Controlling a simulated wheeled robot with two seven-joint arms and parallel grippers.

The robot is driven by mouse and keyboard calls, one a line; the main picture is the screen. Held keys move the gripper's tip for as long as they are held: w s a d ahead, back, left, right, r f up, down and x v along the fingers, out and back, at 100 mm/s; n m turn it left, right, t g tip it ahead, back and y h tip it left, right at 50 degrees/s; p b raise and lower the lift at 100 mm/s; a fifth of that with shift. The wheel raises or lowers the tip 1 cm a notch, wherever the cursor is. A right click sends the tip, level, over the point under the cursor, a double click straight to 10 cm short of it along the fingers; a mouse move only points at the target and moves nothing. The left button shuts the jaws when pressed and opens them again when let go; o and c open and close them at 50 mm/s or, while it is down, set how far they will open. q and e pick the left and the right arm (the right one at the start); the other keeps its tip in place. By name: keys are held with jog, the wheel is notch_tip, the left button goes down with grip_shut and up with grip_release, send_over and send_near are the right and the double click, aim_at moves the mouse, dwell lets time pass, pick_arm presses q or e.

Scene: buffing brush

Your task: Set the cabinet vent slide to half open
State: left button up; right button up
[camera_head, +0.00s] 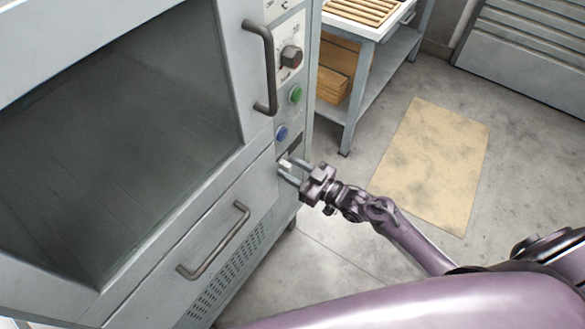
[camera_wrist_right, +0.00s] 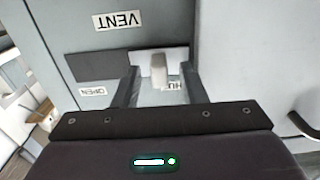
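The "OPEN" label (camera_wrist_right: 93,91) is below the slot's left end, and the "VENT" label (camera_wrist_right: 117,20) is above; all read upside down. My right gripper (camera_wrist_right: 161,84) is open, one finger on each side of the knob, with gaps visible. In the head view, my right gripper (camera_head: 287,170) is at the cabinet's control panel. My left gripper is out of view.
The cabinet (camera_head: 255,155) has a blue button (camera_head: 282,133), a green button (camera_head: 296,94) and a dark knob (camera_head: 291,57) above the gripper. Door handles (camera_head: 265,68) and (camera_head: 215,242) stick out nearby. The floor right of the cabinet is clear around a tan mat (camera_head: 432,165).

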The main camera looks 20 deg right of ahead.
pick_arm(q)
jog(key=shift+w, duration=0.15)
pick_arm(e)
jog(key=shift+c, duration=0.6)
grip_shut()
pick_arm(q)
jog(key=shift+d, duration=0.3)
